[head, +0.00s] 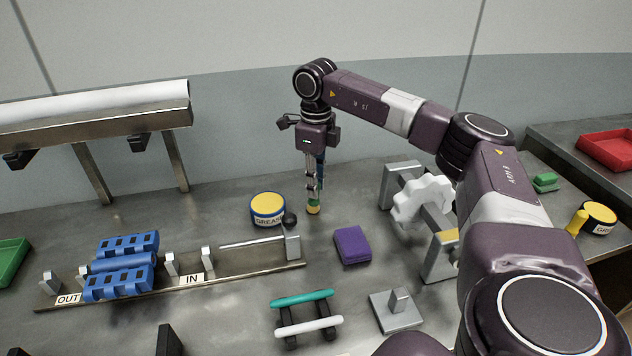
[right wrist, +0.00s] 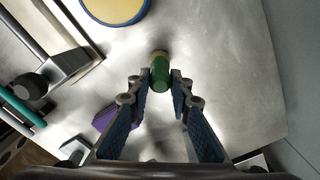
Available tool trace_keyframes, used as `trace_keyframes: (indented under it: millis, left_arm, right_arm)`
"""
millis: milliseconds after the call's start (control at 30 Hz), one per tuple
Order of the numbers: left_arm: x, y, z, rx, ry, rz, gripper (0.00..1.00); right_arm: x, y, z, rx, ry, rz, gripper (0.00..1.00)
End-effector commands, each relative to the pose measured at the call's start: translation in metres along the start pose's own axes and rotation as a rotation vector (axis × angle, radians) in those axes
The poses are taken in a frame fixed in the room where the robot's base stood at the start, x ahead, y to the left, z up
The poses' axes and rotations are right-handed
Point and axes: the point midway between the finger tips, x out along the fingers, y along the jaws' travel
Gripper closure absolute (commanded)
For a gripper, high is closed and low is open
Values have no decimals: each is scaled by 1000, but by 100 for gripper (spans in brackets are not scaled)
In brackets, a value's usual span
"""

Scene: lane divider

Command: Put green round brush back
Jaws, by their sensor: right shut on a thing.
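The green round brush (right wrist: 160,74) is upright between the fingertips of my right gripper (right wrist: 160,82) in the right wrist view, its pale tip pointing away from me. In the head view my right gripper (head: 312,178) points down at the back of the bench, and the brush's small green and yellow end (head: 313,208) shows just below the fingers. It is close to the bench top; whether it touches cannot be told. The gripper is shut on the brush. My left gripper is not in view.
A grease tin (head: 268,208) with a yellow lid stands left of the brush. A purple block (head: 352,245) is in front. A rail with blue blocks (head: 122,264) lies left; a white gear stand (head: 422,200) is right. A low rack (head: 290,322) holds teal and white bars.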

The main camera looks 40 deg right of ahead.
Motion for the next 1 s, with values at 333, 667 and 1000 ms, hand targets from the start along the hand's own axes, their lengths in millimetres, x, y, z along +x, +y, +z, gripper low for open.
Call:
trace_keyframes:
  millis: [333,667,1000]
  left_arm:
    - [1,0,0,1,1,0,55]
    - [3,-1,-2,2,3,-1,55]
    - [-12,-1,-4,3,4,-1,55]
  right_arm:
    - [4,1,-1,0,6,2,64]
    - [4,0,-1,0,5,1,64]
    - [-16,0,0,0,5,2,64]
